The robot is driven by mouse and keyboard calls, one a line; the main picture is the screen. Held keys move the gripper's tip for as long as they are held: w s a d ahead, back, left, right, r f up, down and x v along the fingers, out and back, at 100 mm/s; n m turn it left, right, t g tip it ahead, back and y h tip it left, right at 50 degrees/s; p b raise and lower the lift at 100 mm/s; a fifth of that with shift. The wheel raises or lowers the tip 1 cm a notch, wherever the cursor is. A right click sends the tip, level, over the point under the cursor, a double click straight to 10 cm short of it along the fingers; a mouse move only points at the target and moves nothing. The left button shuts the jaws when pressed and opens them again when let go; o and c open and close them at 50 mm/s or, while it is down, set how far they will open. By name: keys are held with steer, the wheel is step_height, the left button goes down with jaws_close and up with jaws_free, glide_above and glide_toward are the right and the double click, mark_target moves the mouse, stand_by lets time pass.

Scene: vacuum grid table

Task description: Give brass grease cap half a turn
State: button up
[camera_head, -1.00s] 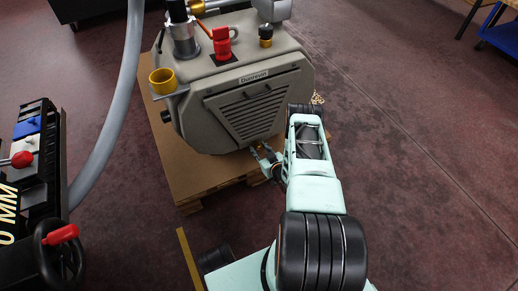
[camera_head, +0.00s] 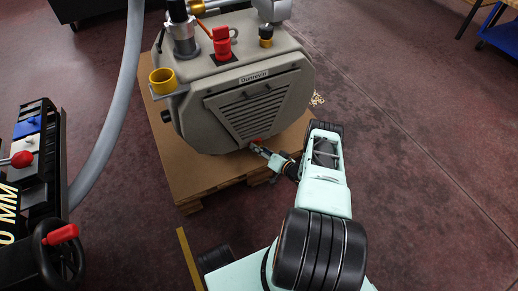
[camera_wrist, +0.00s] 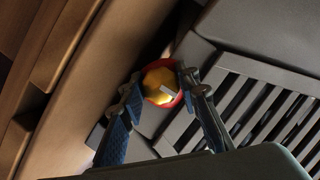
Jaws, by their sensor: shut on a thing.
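The brass grease cap (camera_wrist: 158,82) is a rounded golden knob with a pale bar mark and a red ring around its base. It sits low on the front of the grey pump, beside the slatted grille. My gripper (camera_wrist: 163,88) has one finger on each side of the cap and is shut on it. In the head view my gripper (camera_head: 259,149) reaches the pump's lower front edge. There a bit of red shows at the fingertips, and the cap itself is mostly hidden.
The grey pump (camera_head: 190,115) stands on a brown pallet (camera_head: 195,180). Its slatted grille (camera_wrist: 255,110) lies close beside my right finger. A yellow cup (camera_head: 162,80) and a red valve (camera_head: 221,42) are higher up. A grey hose (camera_head: 118,100) runs at left.

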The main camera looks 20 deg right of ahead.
steer(key=shift+w+r+m, duration=0.1)
steer(key=shift+w+m, duration=0.05)
steer(key=shift+m, duration=0.15)
stand_by(0.4)
steer(key=o, duration=1.2)
steer(key=shift+c, duration=0.2)
steer(key=v, duration=1.2)
steer(key=shift+d, duration=0.15)
